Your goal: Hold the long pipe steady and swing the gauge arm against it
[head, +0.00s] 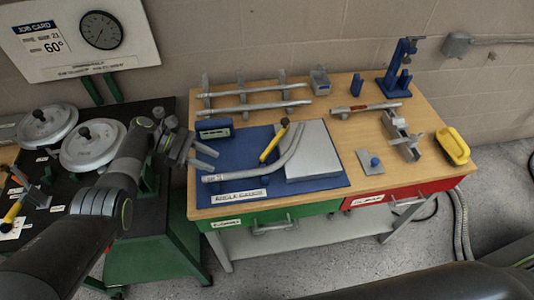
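A long grey bent pipe (252,171) lies on the blue angle gauge mat (225,191) on the wooden table. Its straight end is at the left and its bent end curves up to the right, beside a flat grey plate (314,151). The gauge arm (271,146) has a yellow bar and a black knob and lies slanted above the pipe, near the inside of the bend. I cannot tell whether it touches the pipe. My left gripper (216,161) is open and empty, above the mat's left edge, near the pipe's left end. My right gripper is not in view.
Straight pipes (245,108) rest on a rack at the table's back. A blue block (214,129), a blue stand (396,80), a grey clamp (401,135) and a yellow handled piece (453,146) stand around. Round grey discs (92,145) lie on a dark bench at left.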

